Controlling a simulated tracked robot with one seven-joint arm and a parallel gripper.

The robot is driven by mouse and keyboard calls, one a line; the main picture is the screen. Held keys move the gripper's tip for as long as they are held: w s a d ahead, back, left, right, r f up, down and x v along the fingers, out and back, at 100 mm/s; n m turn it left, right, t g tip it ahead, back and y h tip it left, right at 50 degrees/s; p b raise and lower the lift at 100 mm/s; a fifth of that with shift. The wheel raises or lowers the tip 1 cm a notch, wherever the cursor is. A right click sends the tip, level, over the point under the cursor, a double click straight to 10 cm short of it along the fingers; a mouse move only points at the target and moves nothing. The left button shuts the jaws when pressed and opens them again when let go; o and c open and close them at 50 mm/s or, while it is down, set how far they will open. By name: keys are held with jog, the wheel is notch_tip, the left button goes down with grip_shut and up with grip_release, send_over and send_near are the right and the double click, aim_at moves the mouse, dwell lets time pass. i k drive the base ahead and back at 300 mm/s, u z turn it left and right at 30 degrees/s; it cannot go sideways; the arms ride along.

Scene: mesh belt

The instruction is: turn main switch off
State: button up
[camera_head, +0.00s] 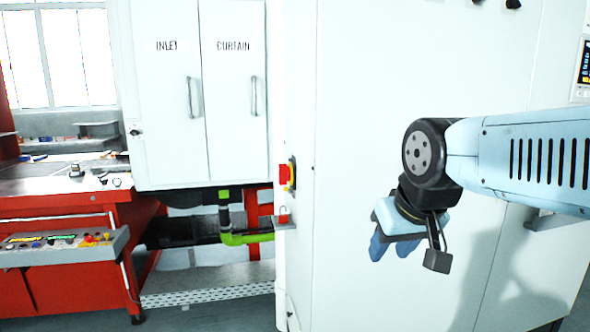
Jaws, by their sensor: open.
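A red and yellow switch (287,174), likely the main switch, sits on the left edge of the tall white cabinet (370,60). I see it edge-on, so its handle position cannot be told. My gripper (392,249) is in front of the cabinet, to the right of the switch and lower. It is apart from the switch. Its two blue fingers point down and are open, with nothing between them.
White cabinets marked INLET (168,90) and CURTAIN (235,90) stand at the left. A red workbench (70,200) and a button panel (62,246) stand far left. Floor shows between bench and cabinet.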

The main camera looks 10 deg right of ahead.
aim_at(284, 171)
jog(key=u, duration=0.25)
jog(key=i, duration=0.95)
jog(key=u, duration=0.8)
jog(key=k, duration=0.85)
jog(key=u, duration=0.2)
jog(key=i, duration=0.9)
jog(key=z, duration=0.05)
